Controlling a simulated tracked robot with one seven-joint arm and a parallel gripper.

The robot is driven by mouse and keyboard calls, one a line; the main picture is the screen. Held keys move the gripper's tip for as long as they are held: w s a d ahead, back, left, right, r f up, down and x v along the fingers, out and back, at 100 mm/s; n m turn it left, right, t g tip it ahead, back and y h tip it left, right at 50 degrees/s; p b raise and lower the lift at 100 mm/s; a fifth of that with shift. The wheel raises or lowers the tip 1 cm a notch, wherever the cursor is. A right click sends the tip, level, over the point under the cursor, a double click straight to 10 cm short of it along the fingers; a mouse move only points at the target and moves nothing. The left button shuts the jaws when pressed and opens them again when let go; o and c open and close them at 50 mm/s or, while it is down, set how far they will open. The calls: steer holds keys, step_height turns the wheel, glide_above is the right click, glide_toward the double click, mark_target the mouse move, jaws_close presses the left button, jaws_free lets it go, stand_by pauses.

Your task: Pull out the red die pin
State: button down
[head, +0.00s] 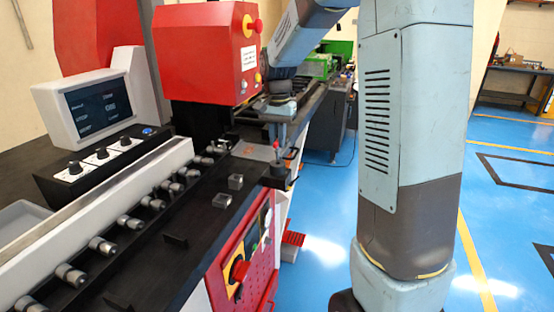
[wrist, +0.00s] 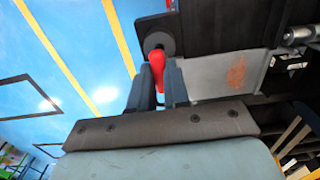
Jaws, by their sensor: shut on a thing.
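The red die pin (wrist: 156,66) shows in the wrist view as a red knob between the two dark fingers of my gripper (wrist: 159,80). Its far end meets a round dark collar (wrist: 158,43) on the machine's edge. My gripper is shut on the red knob. In the head view my gripper (head: 280,134) points down at the machine's front corner, and a small bit of red pin (head: 276,144) shows there above a black block (head: 275,173). The fingers partly hide the pin, and I cannot tell how deep its shaft sits.
A red machine head (head: 205,55) with a red-yellow stop button stands behind left. A grey screen (head: 98,105) and a row of metal rollers (head: 130,222) lie left. A red control panel (head: 248,255) faces the open blue floor (head: 320,250).

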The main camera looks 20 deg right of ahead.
steer(key=shift+r, duration=0.1)
steer(key=shift+r, duration=2.4)
